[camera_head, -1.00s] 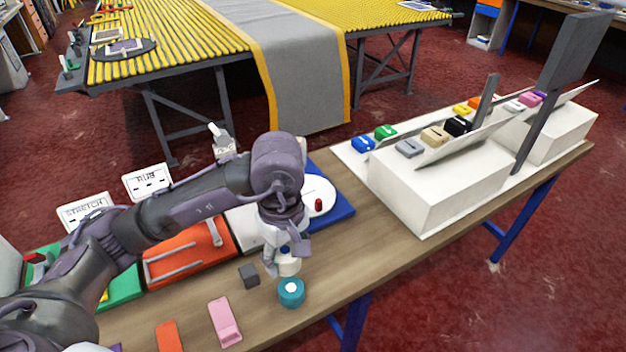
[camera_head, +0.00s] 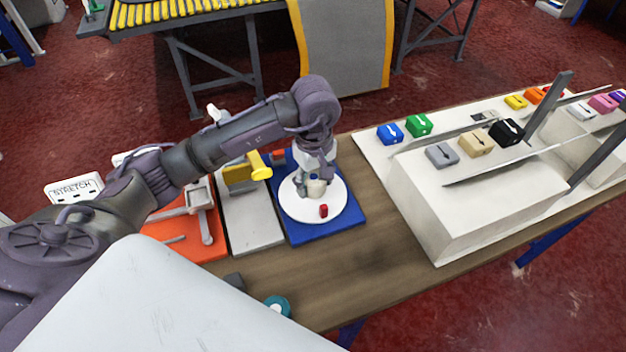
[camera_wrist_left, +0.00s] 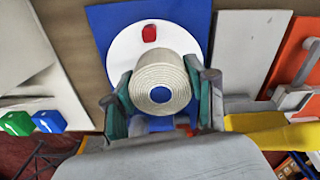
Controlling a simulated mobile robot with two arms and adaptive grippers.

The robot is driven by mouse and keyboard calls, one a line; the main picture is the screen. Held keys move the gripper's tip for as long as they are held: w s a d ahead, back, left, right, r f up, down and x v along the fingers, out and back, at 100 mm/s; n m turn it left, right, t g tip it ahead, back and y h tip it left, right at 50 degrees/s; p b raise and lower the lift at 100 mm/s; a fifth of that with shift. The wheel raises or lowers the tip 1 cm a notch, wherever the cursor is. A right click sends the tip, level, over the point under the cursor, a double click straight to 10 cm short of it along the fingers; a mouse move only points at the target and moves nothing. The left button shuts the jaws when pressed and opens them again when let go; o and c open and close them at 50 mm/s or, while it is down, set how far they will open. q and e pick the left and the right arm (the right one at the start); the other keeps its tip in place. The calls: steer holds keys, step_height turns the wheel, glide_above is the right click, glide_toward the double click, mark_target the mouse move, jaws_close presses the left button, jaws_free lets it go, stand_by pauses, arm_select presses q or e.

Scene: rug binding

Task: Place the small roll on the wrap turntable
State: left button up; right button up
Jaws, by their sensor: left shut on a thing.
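The small roll (camera_wrist_left: 160,86) is a cream coiled roll with a blue core. In the left wrist view it sits between the fingers of my left gripper (camera_wrist_left: 162,95), which is shut on it. In the head view my left gripper (camera_head: 311,184) holds the roll (camera_head: 317,187) over the middle of the wrap turntable. The turntable is a white disc (camera_head: 299,207) on a blue base (camera_head: 350,231), and it also shows in the left wrist view (camera_wrist_left: 178,38). Whether the roll touches the disc cannot be told. My right gripper is out of view.
A red piece (camera_head: 323,210) is on the disc near its front edge. A grey-white plate (camera_head: 257,236) with a yellow part (camera_head: 240,172) and an orange fixture (camera_head: 190,240) stand to the left. A teal roll (camera_head: 278,305) lies in front. Bare table lies right of the turntable, before a white rack (camera_head: 430,215).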

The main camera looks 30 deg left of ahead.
mark_target(314, 175)
arm_select(q)
steer(key=w, duration=0.1)
steer(key=w+a+f, duration=0.1)
steer(key=w, duration=0.1)
steer(key=shift+a+f, duration=0.25)
steer(key=shift+f, duration=0.15)
steer(key=shift+w+a+f+p, duration=0.2)
steer(key=shift+f+p, duration=0.25)
steer(key=shift+f, duration=0.05)
step_height(314, 175, down, 4)
steer(key=shift+r+p, duration=0.25)
steer(key=shift+p, duration=0.35)
steer(key=shift+f+b, duration=0.2)
steer(key=shift+b, duration=0.1)
steer(key=o, duration=0.9)
steer(key=shift+o, duration=1.4)
steer(key=shift+r, duration=0.4)
step_height(314, 175, up, 12)
steer(key=b, duration=0.3)
steer(key=shift+f, duration=0.15)
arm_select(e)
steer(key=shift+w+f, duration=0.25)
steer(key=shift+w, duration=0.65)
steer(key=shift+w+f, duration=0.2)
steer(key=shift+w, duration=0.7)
